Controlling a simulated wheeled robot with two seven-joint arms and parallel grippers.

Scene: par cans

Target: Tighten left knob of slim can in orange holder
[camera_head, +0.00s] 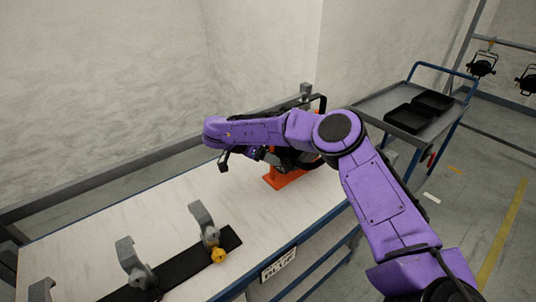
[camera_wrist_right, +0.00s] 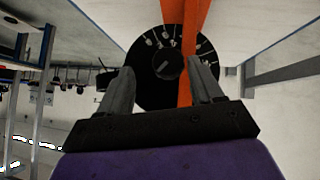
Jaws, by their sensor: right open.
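The orange holder (camera_head: 285,180) stands on the far right part of the workbench, and part of the black slim can (camera_head: 297,160) shows in it. My right arm hides much of both. In the right wrist view, a black disc-shaped knob (camera_wrist_right: 158,92) with white dial marks faces the camera, and the orange holder (camera_wrist_right: 183,95) runs vertically behind and beside it. My right gripper (camera_wrist_right: 163,64) is open, with a grey finger on either side of the disc's middle. I cannot tell whether the fingers touch it. In the head view the right gripper (camera_head: 260,153) is small and dark. My left gripper is not in view.
A grey cart (camera_head: 385,103) with black trays (camera_head: 408,118) stands to the right. The bench's left part (camera_head: 120,220) is clear.

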